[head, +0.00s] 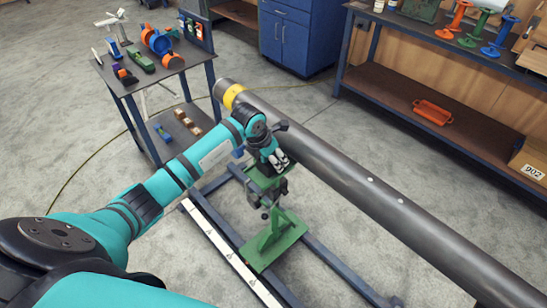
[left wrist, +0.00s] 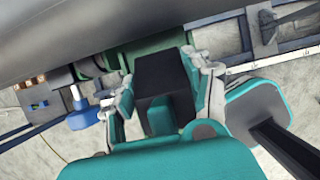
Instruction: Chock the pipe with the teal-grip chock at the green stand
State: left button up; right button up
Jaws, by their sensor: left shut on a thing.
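The long dark grey pipe (head: 380,190) has a yellow band near its far end and runs from upper left to lower right. It also fills the top left of the left wrist view (left wrist: 90,35). The green stand (head: 272,242) is beneath the pipe's near side, on a blue frame. My left gripper (head: 277,162) is beside the pipe above this stand. In the left wrist view it is shut on a black chock with a teal grip (left wrist: 160,85), close to the pipe and the green top. Whether the chock touches the pipe is hidden. My right gripper is not in view.
A dark side table (head: 130,88) with several tools and parts stands at the upper left. A blue cabinet (head: 288,40) stands behind the pipe. A workbench (head: 450,97) with an orange tray (head: 432,112) is at the right. Blue frame rails (head: 335,262) lie on the floor.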

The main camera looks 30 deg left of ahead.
aim_at(277, 158)
pick_arm(q)
jog(key=shift+w+d+b, duration=0.2)
jog(key=shift+w+b, duration=0.2)
jog(key=shift+w, duration=0.15)
jog(key=shift+w+d+b, duration=0.15)
jog(key=shift+w+b, duration=0.2)
jog(key=shift+w, duration=0.15)
jog(key=o, duration=1.4)
jog(key=shift+a+r+p, duration=0.1)
jog(key=shift+r+p, duration=0.7)
jog(key=shift+r, duration=0.25)
jog(key=shift+w+d+p+v, duration=0.1)
jog(key=shift+w+p+v, duration=0.05)
jog(key=shift+p+v, duration=0.55)
jog(key=shift+w+d+p+v, duration=0.15)
jog(key=shift+p+v, duration=0.3)
jog(key=shift+v, duration=0.45)
jog(key=shift+w+d+p+v, duration=0.1)
jog(key=shift+p+v, duration=0.45)
jog(key=shift+v, duration=0.3)
jog(key=shift+a+r, duration=0.1)
jog(key=shift+r, duration=0.1)
